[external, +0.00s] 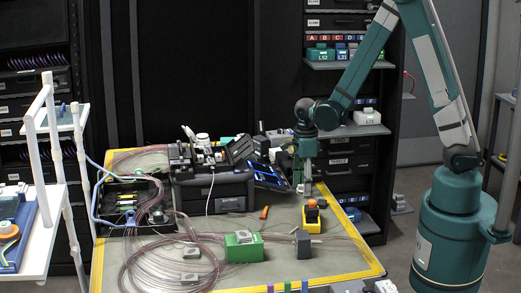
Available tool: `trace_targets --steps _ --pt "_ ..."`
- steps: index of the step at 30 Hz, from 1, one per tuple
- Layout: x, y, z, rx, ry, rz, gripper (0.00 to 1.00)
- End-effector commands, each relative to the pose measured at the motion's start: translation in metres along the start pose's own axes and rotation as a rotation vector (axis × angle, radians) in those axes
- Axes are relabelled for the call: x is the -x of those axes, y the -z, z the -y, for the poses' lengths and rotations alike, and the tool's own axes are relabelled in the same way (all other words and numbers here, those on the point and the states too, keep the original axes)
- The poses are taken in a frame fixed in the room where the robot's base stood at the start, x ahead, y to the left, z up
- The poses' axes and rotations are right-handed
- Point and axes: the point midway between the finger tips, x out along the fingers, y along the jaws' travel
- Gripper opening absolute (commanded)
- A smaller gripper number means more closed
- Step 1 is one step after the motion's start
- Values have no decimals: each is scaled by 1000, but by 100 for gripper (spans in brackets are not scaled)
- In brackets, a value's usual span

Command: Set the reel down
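My gripper (305,187) points down over the right part of the work table, just right of the tilted screen. A round white and orange item (8,231), possibly a reel, lies on a blue tray on the white cart at the left edge, partly cut off. A small orange and black item on a yellow block (312,215) stands just below and in front of my gripper.
The splicing machine (213,188) with its tilted screen (269,176) stands left of my gripper. Loose clear tubing (150,262) covers the table's left front. Shelves (350,65) rise behind.

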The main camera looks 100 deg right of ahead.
Motion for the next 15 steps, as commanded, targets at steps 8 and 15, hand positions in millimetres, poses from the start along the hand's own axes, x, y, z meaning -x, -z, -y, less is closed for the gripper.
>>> trace_targets --steps 8,15 --pt "1 0 0 0 0 0 46" --pt "8 0 0 0 0 0 46"
